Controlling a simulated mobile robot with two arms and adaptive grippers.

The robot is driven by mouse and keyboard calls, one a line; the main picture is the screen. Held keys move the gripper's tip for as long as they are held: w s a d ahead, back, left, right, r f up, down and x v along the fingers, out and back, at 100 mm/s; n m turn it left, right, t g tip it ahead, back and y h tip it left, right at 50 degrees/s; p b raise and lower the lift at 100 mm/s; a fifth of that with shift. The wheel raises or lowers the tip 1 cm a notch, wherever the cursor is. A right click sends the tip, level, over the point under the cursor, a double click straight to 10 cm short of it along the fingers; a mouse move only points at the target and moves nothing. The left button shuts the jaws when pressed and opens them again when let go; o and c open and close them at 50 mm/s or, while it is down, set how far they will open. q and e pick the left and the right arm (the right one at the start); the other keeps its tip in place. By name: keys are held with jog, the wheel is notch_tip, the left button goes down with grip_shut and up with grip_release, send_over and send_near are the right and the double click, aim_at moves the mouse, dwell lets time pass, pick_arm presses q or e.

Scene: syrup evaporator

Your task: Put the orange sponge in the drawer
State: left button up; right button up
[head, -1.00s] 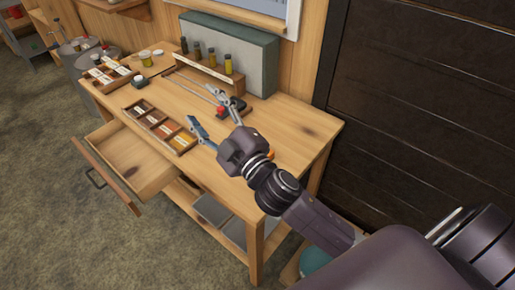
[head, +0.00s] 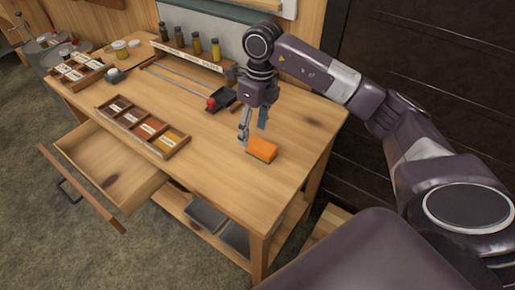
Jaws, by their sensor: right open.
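The orange sponge (head: 262,147) lies on the wooden table top, with a dark green underside showing along its lower edge. My right gripper (head: 254,132) points down just above and behind the sponge. Its fingers are open, one at the sponge's left end and the other partly behind the sponge's far side. I cannot tell whether a finger touches it. The drawer (head: 118,172) is pulled out at the table's front left and looks empty inside. My left gripper is not in view.
A compartment tray (head: 143,128) with coloured samples sits near the drawer. A black item with a red knob (head: 211,103) and a rack of small bottles (head: 190,53) stand farther back. The front right table top is clear. Metal pans (head: 207,214) are on the lower shelf.

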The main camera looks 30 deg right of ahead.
aim_at(262, 145)
jog(key=shift+s+d+r+h, duration=0.15)
jog(key=shift+d+h, duration=0.25)
jog(key=shift+d, duration=1.1)
jog(key=f+p, duration=0.1)
jog(key=f, duration=0.1)
jog(key=f+p, duration=0.1)
jog(key=f, duration=0.1)
jog(key=f+p, duration=0.1)
jog(key=f, duration=0.1)
jog(key=shift+s+a+f, duration=0.15)
jog(key=shift+s+a, duration=0.15)
jog(key=shift+a, duration=0.1)
jog(key=shift+f, duration=0.55)
jog(key=c, duration=1.2)
